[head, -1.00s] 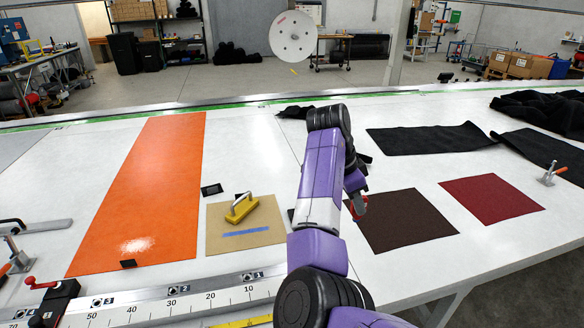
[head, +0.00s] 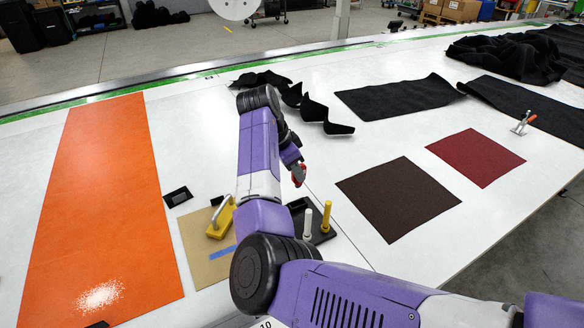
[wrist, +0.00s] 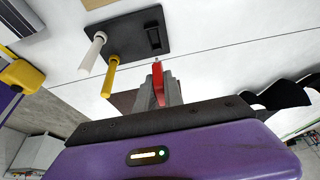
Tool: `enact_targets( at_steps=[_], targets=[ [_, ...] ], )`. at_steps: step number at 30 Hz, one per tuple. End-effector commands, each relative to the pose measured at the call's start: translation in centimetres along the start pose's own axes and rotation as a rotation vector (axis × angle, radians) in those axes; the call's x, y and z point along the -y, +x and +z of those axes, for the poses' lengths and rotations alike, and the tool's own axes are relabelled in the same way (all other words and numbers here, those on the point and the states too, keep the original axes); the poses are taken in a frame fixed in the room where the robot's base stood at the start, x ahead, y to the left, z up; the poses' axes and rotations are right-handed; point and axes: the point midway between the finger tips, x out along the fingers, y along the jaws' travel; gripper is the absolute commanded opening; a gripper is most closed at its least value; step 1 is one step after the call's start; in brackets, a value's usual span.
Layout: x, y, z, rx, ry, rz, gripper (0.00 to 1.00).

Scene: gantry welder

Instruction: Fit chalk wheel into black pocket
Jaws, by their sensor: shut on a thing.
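My gripper (wrist: 165,88) is shut on a red piece (wrist: 158,80), which I take to be the chalk wheel; only its narrow red side shows between the jaws. The red piece also shows in the head view (head: 298,174), above the table. A black plate (wrist: 128,35) lies flat on the table, with a dark slot-like pocket (wrist: 153,38) at its right in the wrist view. The plate also shows in the head view (head: 316,213), partly behind my arm. The red piece appears apart from the pocket. A white peg (wrist: 93,52) and a yellow peg (wrist: 111,76) stand on the plate.
A yellow block with a metal handle (head: 220,218) sits on a tan sheet (head: 198,253) left of my arm. A brown square (head: 398,198) and a red square (head: 476,157) lie to the right. Black cloth scraps (head: 315,108) lie behind my gripper. An orange sheet (head: 100,190) lies far left.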

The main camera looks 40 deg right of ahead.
Motion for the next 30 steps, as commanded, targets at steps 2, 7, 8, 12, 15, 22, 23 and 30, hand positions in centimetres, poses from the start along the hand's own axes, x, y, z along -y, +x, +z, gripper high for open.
enact_targets(
  at_steps=[2,7,8,12,15,22,23,30],
  targets=[
    [0.0,0.5,0.2,0.000,0.000,0.001,0.00],
    [0.0,1.7,0.7,0.000,0.000,0.001,0.00],
    [0.0,1.9,0.8,0.000,0.000,0.001,0.00],
    [0.0,3.1,1.3,0.000,0.000,0.000,0.00],
    [0.0,3.9,1.6,0.000,-0.001,0.000,0.00],
    [0.0,5.0,2.1,0.000,-0.001,0.001,0.00],
    [0.0,5.1,2.1,0.000,-0.001,0.001,0.00],
    [0.0,5.1,2.1,0.000,0.000,0.001,0.00]
  ],
)
